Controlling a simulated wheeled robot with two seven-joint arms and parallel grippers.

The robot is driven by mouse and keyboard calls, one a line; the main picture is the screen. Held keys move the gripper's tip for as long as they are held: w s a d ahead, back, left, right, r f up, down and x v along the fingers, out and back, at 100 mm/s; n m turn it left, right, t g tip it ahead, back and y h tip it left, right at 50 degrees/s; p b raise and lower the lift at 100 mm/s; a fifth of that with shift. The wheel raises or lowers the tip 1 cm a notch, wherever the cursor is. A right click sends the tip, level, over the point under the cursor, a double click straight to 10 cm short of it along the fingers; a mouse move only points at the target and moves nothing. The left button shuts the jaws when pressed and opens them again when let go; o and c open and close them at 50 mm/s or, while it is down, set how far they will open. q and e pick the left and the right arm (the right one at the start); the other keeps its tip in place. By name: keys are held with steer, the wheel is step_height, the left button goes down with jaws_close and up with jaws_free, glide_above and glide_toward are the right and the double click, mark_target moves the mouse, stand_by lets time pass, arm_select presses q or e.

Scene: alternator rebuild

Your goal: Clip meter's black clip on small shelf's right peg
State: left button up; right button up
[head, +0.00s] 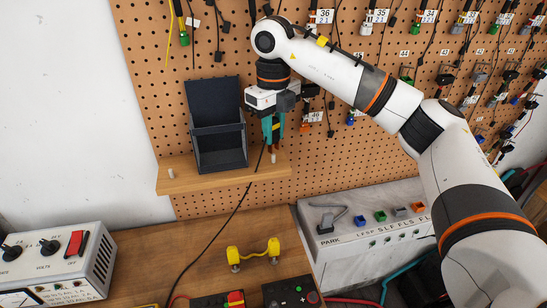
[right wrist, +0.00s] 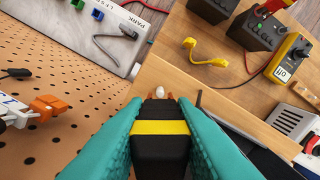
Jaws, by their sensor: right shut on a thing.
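My right gripper (head: 272,130) has teal fingers and is shut on the black clip (right wrist: 160,135), which has a yellow band. It holds the clip over the right end of the small wooden shelf (head: 188,183). The shelf's right peg (head: 273,158), pale and short, is just below the fingertips. In the right wrist view the peg (right wrist: 160,92) shows at the clip's tip, between its small jaws; I cannot tell if they touch. A black lead (head: 225,222) runs from the clip down to the bench. The yellow meter (right wrist: 288,58) is on the bench. My left gripper is not in view.
A dark bin (head: 218,137) stands on the shelf, left of the gripper. The left peg (head: 170,173) is bare. Pegboard (head: 150,60) with hanging leads is behind. A yellow handle (head: 253,253), a grey switch panel (head: 365,200) and a volts box (head: 60,262) are below.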

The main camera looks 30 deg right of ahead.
steer(key=shift+f, duration=0.1)
steer(key=shift+f+b, duration=0.75)
steer(key=shift+f, duration=0.4)
steer(key=o, duration=0.8)
step_height(320, 180, up, 9)
steer(key=p, duration=0.6)
steer(key=shift+f+p, duration=0.1)
steer(key=shift+p, duration=0.2)
steer(key=shift+f, duration=0.1)
